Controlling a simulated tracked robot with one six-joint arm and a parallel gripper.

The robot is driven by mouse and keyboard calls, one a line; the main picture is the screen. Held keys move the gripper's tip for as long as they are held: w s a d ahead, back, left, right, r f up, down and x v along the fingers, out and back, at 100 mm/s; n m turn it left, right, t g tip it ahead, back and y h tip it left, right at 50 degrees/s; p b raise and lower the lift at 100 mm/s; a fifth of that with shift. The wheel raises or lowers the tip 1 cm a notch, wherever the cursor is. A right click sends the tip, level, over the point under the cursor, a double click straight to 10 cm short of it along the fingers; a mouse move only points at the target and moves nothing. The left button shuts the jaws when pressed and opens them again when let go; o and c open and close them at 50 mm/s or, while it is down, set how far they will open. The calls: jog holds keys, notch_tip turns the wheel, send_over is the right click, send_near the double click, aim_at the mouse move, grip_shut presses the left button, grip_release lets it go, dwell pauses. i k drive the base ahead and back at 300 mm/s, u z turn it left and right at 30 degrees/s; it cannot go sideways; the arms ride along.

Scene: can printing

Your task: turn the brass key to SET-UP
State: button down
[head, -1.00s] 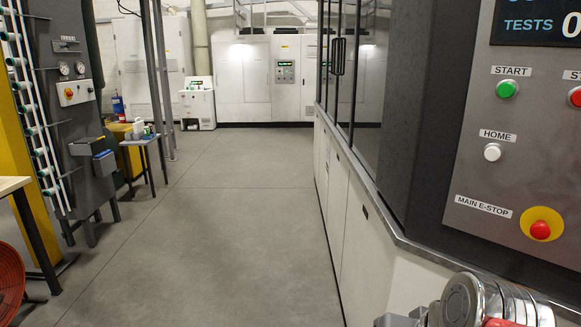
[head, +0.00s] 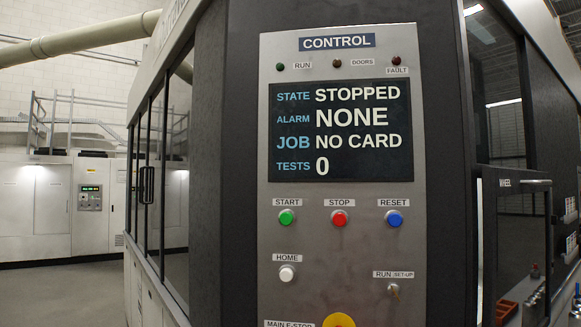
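The small brass key switch (head: 393,290) is at the lower right of the grey control panel (head: 270,240). A label (head: 393,274) reading RUN on the left and SET-UP on the right sits just above it. The key is too small to tell which way it points. My gripper is not in view.
The panel screen (head: 342,131) reads STOPPED, alarm NONE, job NO CARD, tests 0. START (head: 286,217), STOP (head: 339,218), RESET (head: 393,218) and HOME (head: 287,273) buttons surround the key's area. The yellow main e-stop (head: 339,320) is cut off below. A windowed WHEEL door (head: 515,245) is right.

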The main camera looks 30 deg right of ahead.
aim_at(393, 289)
jog(key=z, duration=2.5)
jog(key=k, duration=0.3)
jog(key=z, duration=0.1)
